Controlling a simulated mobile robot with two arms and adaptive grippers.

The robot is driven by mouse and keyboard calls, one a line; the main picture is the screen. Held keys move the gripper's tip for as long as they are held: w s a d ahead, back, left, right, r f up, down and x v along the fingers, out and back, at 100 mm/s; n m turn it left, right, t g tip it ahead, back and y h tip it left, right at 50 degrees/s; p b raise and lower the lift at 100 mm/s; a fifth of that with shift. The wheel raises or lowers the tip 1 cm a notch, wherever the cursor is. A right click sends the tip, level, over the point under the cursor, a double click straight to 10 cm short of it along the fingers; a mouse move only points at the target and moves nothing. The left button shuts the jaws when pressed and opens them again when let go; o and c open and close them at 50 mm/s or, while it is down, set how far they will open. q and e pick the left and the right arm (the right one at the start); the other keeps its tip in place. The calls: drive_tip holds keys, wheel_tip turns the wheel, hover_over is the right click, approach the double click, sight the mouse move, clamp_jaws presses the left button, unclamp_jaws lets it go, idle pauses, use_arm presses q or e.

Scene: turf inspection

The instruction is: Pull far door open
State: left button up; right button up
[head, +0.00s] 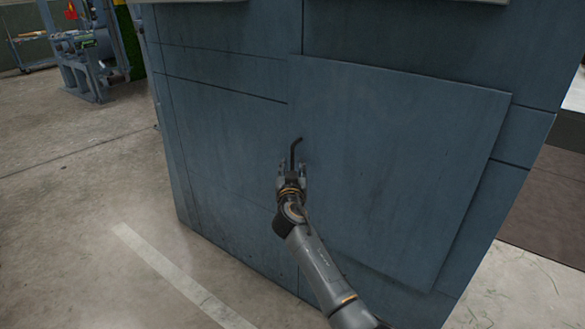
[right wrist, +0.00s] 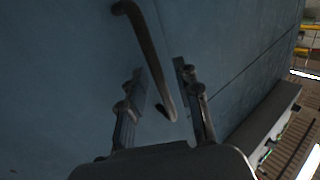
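The door (head: 400,160) is a flat blue-grey panel on the front of a large blue-grey cabinet (head: 225,140). It stands slightly proud of the cabinet face; I cannot tell whether it is ajar. A dark, thin bent handle (head: 296,148) is near its left edge. My right gripper (head: 291,166) is at the lower part of the handle. In the right wrist view the fingers of the right gripper (right wrist: 160,75) are apart, with the handle (right wrist: 146,52) running between them and a gap on each side. My left gripper is not in view.
Concrete floor (head: 80,190) with a pale painted stripe (head: 175,272) lies open left of and in front of the cabinet. A machine (head: 95,60) stands at the back left. A brown floor area (head: 550,200) is to the right.

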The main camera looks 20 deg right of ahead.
drive_tip(key=shift+w, duration=0.25)
clamp_jaws()
